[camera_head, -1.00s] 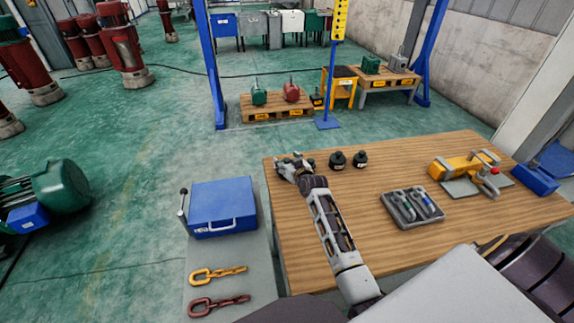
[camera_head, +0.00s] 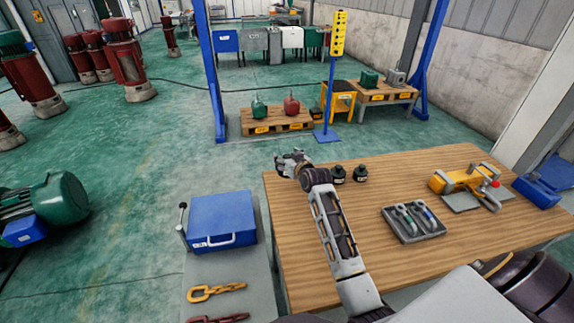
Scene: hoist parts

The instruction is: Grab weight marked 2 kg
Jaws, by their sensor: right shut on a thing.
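Two small black weights (camera_head: 338,174) (camera_head: 360,174) stand upright side by side near the back edge of the wooden table (camera_head: 420,165). Their markings are too small to read. My right gripper (camera_head: 290,160) is to the left of them, over the table's back left corner. It is shut on what seems to be another weight, but the fingers and wrist hide it and I cannot read any mark on it. It appears raised above the tabletop. My left gripper is not in view.
On the table are a grey tray with hooks (camera_head: 413,222), a yellow device (camera_head: 462,180) and a blue box (camera_head: 537,191). A blue case (camera_head: 222,218) and chain pieces (camera_head: 215,291) lie on a grey surface at left. The table's middle is fairly clear.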

